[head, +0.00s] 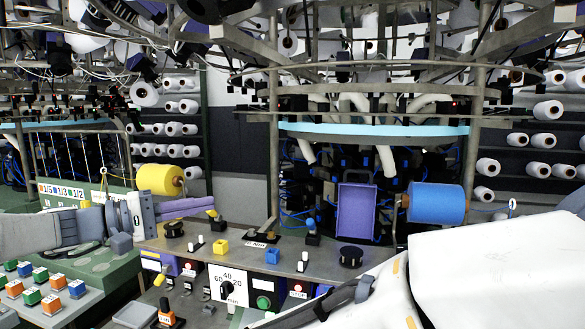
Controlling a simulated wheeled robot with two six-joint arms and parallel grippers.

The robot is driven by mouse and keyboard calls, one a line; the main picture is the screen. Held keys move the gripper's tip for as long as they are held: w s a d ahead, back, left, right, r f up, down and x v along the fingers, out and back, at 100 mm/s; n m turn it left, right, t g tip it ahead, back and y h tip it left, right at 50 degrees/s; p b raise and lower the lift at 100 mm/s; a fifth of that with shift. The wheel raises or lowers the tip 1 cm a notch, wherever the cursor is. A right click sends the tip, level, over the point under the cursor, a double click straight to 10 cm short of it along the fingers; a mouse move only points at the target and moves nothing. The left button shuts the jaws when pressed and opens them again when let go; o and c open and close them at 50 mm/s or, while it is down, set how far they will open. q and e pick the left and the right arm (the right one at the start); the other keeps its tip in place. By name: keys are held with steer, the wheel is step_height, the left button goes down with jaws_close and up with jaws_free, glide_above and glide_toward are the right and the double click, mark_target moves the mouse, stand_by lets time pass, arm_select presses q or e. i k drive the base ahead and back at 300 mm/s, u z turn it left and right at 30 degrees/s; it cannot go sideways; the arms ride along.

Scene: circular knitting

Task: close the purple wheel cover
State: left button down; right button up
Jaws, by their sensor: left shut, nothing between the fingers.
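The purple wheel cover (356,210) shows as an upright, square, shallow panel with a raised rim. It is on the machine below the light blue ring, right of the middle. I cannot make out its hinge or how far it is open. My left gripper (211,204) reaches in from the left with its purple-tinted fingers shut and empty, pointing right. It is above the control desk, well to the left of the cover and apart from it. My right arm fills the lower right, but its gripper does not show.
A blue spool (436,203) is close right of the cover, and a yellow spool (160,179) is above my left gripper. A black round knob (350,256) and a blue block (273,256) stand on the control desk (312,258). A metal post (274,150) rises between left gripper and cover.

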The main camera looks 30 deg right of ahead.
mark_target(356, 202)
steer(key=z, duration=0.2)
steer(key=i, duration=1.1)
steer(key=z, duration=0.75)
